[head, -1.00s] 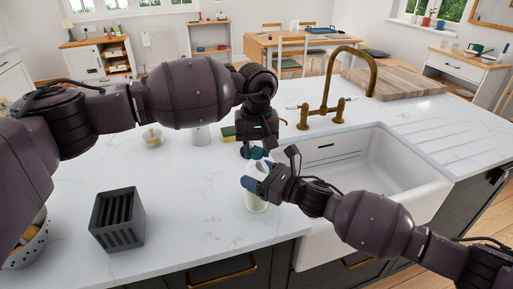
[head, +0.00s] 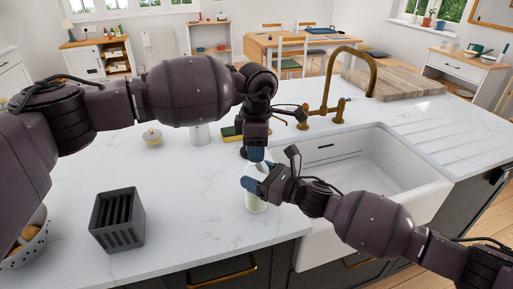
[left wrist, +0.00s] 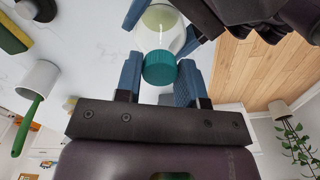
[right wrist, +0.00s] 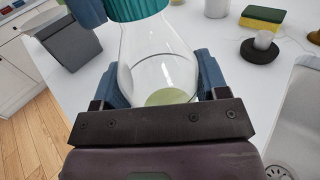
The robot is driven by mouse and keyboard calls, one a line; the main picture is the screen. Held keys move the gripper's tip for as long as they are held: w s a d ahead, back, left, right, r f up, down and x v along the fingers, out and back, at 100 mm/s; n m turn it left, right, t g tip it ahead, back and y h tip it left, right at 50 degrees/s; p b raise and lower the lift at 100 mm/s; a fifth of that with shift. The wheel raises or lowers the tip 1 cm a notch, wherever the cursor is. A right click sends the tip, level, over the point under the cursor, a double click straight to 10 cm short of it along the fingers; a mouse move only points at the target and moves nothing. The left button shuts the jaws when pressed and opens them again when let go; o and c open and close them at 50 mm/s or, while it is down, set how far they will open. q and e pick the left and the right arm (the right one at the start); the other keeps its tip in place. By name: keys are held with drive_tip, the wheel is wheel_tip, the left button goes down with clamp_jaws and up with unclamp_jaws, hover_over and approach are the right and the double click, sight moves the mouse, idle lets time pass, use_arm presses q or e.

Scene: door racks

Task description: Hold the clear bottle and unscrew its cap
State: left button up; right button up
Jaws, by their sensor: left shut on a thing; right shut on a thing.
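The clear bottle (head: 257,204) stands upright on the white counter near its front edge, left of the sink. It has a pale green bottom, seen in the right wrist view (right wrist: 165,70). My right gripper (head: 254,184) is shut around the bottle's body from the right. The teal cap (left wrist: 159,68) sits at the bottle's neck; it also shows in the right wrist view (right wrist: 136,9). My left gripper (head: 256,156) points down from above, its blue fingers on either side of the cap, shut on it. In the head view the fingers hide the cap.
A dark grey slotted rack (head: 117,220) stands left on the counter. The white sink (head: 345,165) and brass tap (head: 335,85) lie to the right. A yellow-green sponge (right wrist: 262,16) and a dark round brush (right wrist: 260,50) lie behind the bottle.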

use_arm(q)
drive_tip(key=n, duration=1.2)
drive_tip(key=shift+n, duration=0.3)
drive_tip(key=n, duration=1)
drive_tip(key=shift+n, duration=0.4)
drive_tip(key=n, duration=0.8)
drive_tip(key=shift+r, duration=0.1)
